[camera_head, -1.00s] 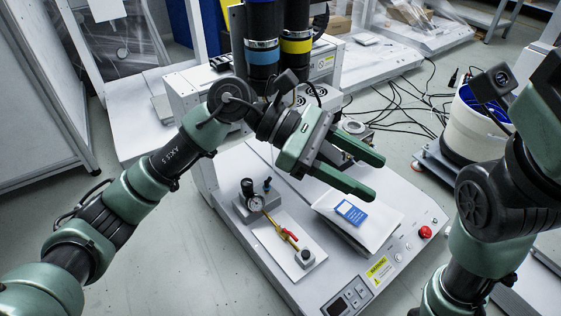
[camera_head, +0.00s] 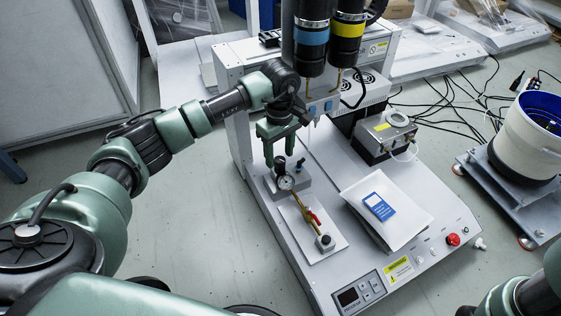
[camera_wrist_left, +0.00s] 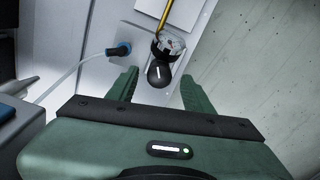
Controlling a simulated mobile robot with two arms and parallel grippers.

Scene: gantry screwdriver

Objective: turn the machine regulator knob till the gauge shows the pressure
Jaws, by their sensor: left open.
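The black regulator knob (camera_wrist_left: 158,73), with a white mark on top, lies between the two fingers in the left wrist view, with gaps on both sides. In the head view the knob (camera_head: 280,164) is partly behind the fingers. The round gauge (camera_head: 286,183) sits just in front of it; its needle is too small to read. The gauge (camera_wrist_left: 169,44) also shows from the side in the wrist view. My left gripper (camera_head: 279,161) is open and points down over the knob; it also shows in the wrist view (camera_wrist_left: 159,79). My right gripper is out of view.
A blue fitting (camera_head: 301,162) with a hose stands close beside the knob. A brass pipe with a red lever valve (camera_head: 315,216) runs forward from the gauge. Screwdriver cylinders (camera_head: 311,45) hang above. A blue-labelled card (camera_head: 379,206) lies on the white plate to the right.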

